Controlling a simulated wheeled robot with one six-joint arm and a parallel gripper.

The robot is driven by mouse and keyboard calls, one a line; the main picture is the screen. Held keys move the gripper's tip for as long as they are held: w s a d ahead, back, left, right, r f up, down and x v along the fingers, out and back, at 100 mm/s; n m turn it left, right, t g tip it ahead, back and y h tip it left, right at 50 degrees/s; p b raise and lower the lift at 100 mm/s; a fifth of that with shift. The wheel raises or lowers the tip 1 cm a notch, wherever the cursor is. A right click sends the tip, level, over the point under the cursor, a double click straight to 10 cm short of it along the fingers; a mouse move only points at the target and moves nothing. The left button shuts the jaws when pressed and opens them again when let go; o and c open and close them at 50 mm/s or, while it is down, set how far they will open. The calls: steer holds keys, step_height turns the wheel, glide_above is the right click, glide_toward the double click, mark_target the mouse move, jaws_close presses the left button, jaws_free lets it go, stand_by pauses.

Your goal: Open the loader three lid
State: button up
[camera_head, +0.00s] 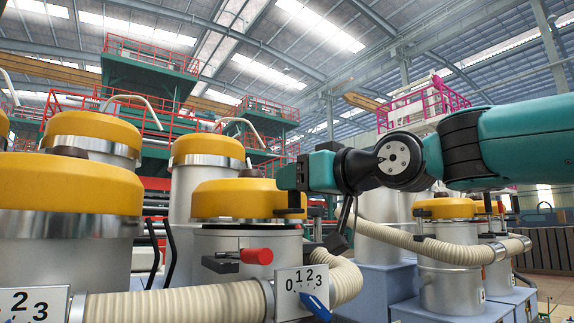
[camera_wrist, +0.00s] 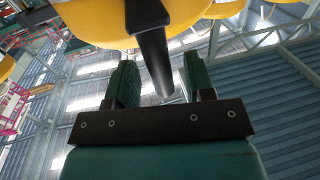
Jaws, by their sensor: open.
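A yellow loader lid (camera_head: 235,200) sits closed on a silver loader body just left of my gripper. The lid also shows at the top of the wrist view (camera_wrist: 95,22). A black handle (camera_wrist: 152,45) sticks out from the lid. My gripper (camera_wrist: 160,78) is open, with one finger on each side of the handle. I cannot tell whether the fingers touch it. In the head view, my gripper (camera_head: 284,180) is at the lid's right edge and partly covers it. No loader number for this one can be read with certainty.
Other yellow-lidded loaders stand at the left (camera_head: 65,185) and right (camera_head: 447,208). A red-ended clamp (camera_head: 257,256), a dial plate marked 0 to 3 (camera_head: 303,290) and a ribbed hose (camera_head: 345,282) lie below the lid. Open air surrounds the arm above.

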mark_target(273, 196)
steer(key=shift+p+x, duration=0.5)
steer(key=shift+x, duration=1)
steer(key=shift+c, duration=0.5)
jaws_close()
